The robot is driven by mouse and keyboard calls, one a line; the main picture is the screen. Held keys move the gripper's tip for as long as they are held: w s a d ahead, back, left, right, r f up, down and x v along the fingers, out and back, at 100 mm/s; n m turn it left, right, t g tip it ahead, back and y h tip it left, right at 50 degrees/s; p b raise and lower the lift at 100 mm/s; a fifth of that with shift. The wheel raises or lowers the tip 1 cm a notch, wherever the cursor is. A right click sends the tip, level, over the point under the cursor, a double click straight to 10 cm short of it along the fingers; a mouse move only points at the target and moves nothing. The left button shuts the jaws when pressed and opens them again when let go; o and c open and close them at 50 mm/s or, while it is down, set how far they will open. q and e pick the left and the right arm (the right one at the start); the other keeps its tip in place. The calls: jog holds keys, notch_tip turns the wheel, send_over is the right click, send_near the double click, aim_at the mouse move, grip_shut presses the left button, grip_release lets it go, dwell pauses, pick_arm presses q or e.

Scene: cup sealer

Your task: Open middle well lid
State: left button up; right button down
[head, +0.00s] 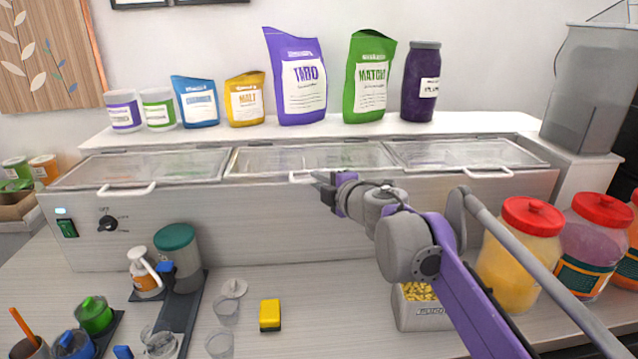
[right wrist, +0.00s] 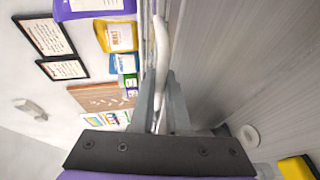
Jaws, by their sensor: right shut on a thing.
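The cooler unit has three clear lids in a row along its top. The middle well lid (head: 325,157) lies down flat, level with its neighbours. Its white handle (head: 299,177) is at the front edge. My right gripper (head: 318,181) reaches in from the right and is shut on this handle, near its right part. In the right wrist view the handle (right wrist: 161,50) runs down between the fingers of my right gripper (right wrist: 158,90). My left gripper is not in view.
The left lid (head: 140,168) and right lid (head: 465,153) are down. Bags, including a purple taro bag (head: 296,75), stand on the shelf behind. Red-capped jars (head: 525,245) stand at right. A yellow sponge (head: 270,315) and cups lie on the counter in front.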

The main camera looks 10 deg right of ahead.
pick_arm(q)
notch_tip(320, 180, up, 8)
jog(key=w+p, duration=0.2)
jog(key=p, duration=0.4)
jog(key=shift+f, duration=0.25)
pick_arm(e)
jog(key=w+r, duration=0.4)
jog(key=r, duration=0.9)
jog(key=shift+w, duration=0.4)
jog(key=c, duration=0.9)
grip_release()
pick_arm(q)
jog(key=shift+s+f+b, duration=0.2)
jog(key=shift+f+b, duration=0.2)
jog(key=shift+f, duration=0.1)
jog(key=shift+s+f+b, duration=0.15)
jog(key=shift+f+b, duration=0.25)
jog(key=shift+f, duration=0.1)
pick_arm(e)
jog(key=v, duration=1)
jog(key=shift+s+d, duration=0.2)
jog(key=shift+s, duration=0.2)
